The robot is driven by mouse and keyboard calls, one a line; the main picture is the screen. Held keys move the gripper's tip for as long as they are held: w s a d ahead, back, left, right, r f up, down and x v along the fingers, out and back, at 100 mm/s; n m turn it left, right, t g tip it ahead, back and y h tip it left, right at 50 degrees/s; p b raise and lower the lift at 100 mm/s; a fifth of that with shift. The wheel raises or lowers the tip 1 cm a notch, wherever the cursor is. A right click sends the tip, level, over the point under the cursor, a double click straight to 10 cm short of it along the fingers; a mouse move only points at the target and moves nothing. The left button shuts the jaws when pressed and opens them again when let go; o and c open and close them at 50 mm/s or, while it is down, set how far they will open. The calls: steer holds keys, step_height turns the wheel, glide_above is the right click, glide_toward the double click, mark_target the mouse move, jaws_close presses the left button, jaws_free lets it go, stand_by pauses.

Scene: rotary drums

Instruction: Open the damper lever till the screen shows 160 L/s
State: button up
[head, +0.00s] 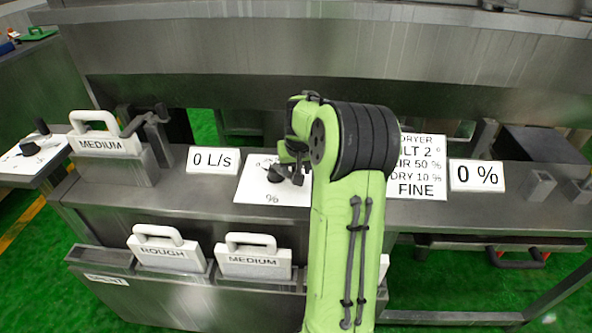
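The screen (213,160) is a white plate that reads 0 L/s, on the grey bench left of my arm. To its right lies a white dial plate (257,191) marked %, with a dark knob or lever on it, partly covered by my gripper. A dark bracket with a short arm (150,121) stands left of the screen. I cannot tell which of these is the damper lever. My gripper (287,176) is over the dial plate; its fingers blend with the dark part there, so its opening and any contact are unclear.
A sign (424,170) is partly hidden by my arm; a 0 % screen (476,176) stands to its right. A MEDIUM block (104,146) stands at left. ROUGH (166,258) and MEDIUM (253,263) blocks sit in the front rack. Another dial plate (35,158) is far left.

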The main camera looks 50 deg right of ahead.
jaws_close()
stand_by(0.3)
steer(key=a+m, duration=0.2)
steer(key=shift+w+a+m+g+h, duration=0.1)
steer(key=shift+w+m+g+h, duration=0.05)
steer(key=shift+m+g+h, duration=0.2)
steer(key=shift+w+a+m+g+h, duration=0.2)
steer(key=shift+a+m+g, duration=0.35)
steer(key=shift+m, duration=0.7)
jaws_free()
